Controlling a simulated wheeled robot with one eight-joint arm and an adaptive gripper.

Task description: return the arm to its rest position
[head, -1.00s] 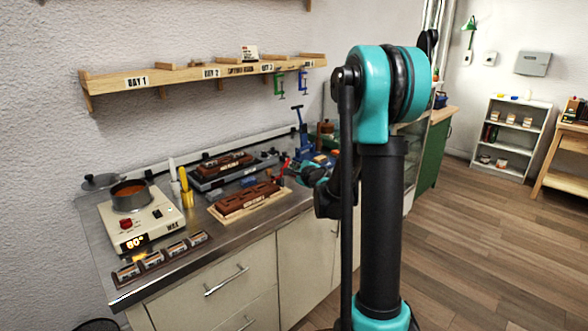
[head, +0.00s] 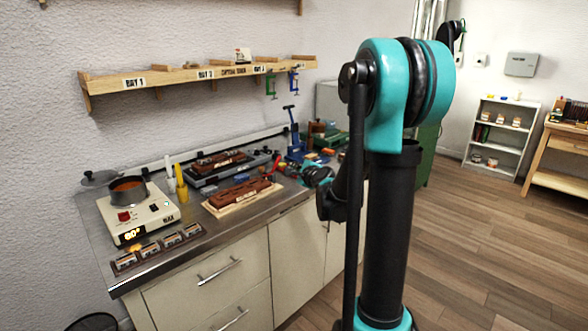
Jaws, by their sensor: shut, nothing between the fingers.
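My arm rises in front of the counter (head: 258,221), its teal shoulder joint (head: 383,85) high at centre right and a dark column below. My forearm folds down behind the column. My gripper (head: 292,170) shows small at the left end of the teal wrist (head: 317,175), over the counter's right part. It is shut with nothing seen in it, though its fingertips are hard to make out. Part of the forearm is hidden by the column and the black rod.
A hot plate (head: 140,220) with a pot (head: 128,190) stands at the counter's left. Brown moulded blocks lie on a wooden board (head: 228,205) and a grey fixture (head: 208,179). A wall shelf (head: 180,77) runs above. The wooden floor (head: 480,250) at right is open.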

